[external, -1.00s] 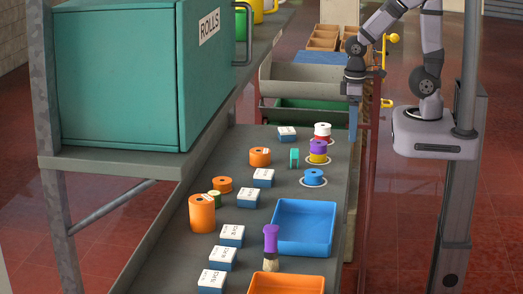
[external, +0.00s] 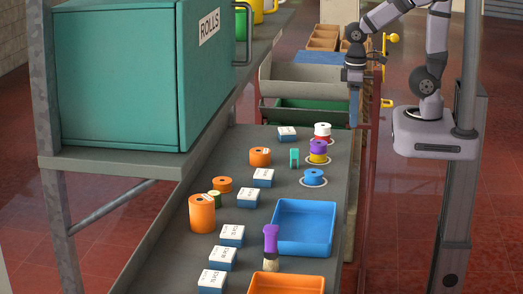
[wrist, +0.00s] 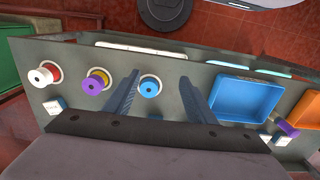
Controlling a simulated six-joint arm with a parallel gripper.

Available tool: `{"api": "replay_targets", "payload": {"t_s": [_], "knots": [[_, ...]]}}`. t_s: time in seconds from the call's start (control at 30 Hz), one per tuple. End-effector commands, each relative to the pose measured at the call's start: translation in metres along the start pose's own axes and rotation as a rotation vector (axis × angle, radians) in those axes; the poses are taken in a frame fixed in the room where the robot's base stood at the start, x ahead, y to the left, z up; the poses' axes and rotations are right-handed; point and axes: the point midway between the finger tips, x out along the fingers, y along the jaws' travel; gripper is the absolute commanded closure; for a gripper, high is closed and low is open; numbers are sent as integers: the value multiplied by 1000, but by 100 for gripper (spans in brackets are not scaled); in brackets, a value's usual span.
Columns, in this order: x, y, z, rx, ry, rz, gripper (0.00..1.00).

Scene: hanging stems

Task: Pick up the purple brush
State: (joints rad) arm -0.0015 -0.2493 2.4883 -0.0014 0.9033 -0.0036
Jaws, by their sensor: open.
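The purple brush (external: 271,240) stands upright on the grey bench, in front of the left corner of the blue tray, with its purple handle up and pale bristles down. In the wrist view the purple brush (wrist: 287,128) shows at the right, beside the blue tray. My gripper (external: 354,118) is well above the far right part of the bench, away from the brush. In the wrist view my gripper (wrist: 163,84) has its two fingers spread apart, with nothing held between them; the blue spool shows below, between them.
The blue tray (external: 305,202) and orange tray (external: 288,280) flank the brush. Blue-white boxes (external: 232,233) line its left side. A blue spool (external: 314,177), a purple-and-yellow stack (external: 318,150) and orange rolls (external: 202,211) stand further back. A teal cabinet (external: 120,80) overhangs the left.

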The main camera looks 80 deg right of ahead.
Motion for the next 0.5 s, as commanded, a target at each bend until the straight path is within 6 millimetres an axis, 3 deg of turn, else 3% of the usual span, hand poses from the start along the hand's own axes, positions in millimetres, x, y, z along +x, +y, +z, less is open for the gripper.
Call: {"api": "replay_targets", "payload": {"t_s": [0.03,0.27,0.5], "knots": [[-10,0,-1,0,7,0,49],[-12,-19,-39,-62,30,5,49],[-20,-59,-96,-155,79,8,49]]}}
